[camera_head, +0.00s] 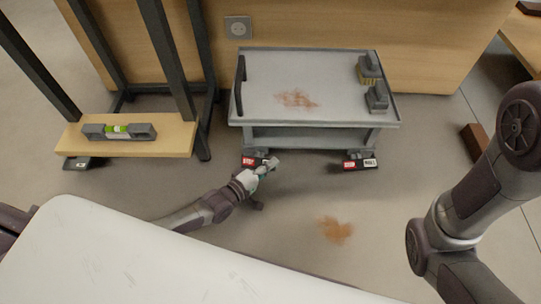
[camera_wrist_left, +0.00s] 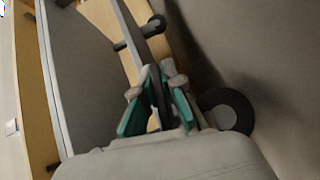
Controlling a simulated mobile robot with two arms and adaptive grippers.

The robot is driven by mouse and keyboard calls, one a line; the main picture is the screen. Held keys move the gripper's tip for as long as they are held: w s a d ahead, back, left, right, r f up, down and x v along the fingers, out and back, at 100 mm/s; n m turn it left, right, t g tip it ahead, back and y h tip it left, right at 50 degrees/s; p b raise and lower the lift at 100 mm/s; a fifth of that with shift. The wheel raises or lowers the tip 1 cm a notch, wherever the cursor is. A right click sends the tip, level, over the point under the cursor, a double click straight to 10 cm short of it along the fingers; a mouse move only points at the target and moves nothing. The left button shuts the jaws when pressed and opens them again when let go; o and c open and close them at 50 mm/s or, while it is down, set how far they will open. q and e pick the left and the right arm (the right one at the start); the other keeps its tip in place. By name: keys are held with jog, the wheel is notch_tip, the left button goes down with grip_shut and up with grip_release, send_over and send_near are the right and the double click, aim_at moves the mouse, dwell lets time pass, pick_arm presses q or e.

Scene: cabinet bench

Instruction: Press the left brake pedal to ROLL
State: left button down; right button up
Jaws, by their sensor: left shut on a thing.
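The grey cart (camera_head: 300,115) stands by the wood panel. Its left brake pedal (camera_head: 249,162) is low at the cart's front left and shows a red STOP end. My left gripper (camera_head: 268,166) is at the pedal's right end and hides that end, so any ROLL label is covered. In the left wrist view the teal-lined fingers (camera_wrist_left: 160,105) have a dark narrow piece between them, seemingly the pedal. A black caster wheel (camera_wrist_left: 230,110) is beside them. The right brake pedal (camera_head: 361,163) shows red and white ends. My right arm is at the right; its gripper is out of view.
A white table edge (camera_head: 130,255) fills the lower left. A wooden shelf (camera_head: 180,145) with a spirit level (camera_head: 117,131) stands left of the cart. A brown stain (camera_head: 335,230) marks the open floor.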

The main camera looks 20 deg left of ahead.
pick_arm(q)
jog(key=shift+f, duration=0.1)
jog(key=c, duration=1.3)
grip_release()
jog(key=v, duration=1.2)
jog(key=shift+a, duration=0.1)
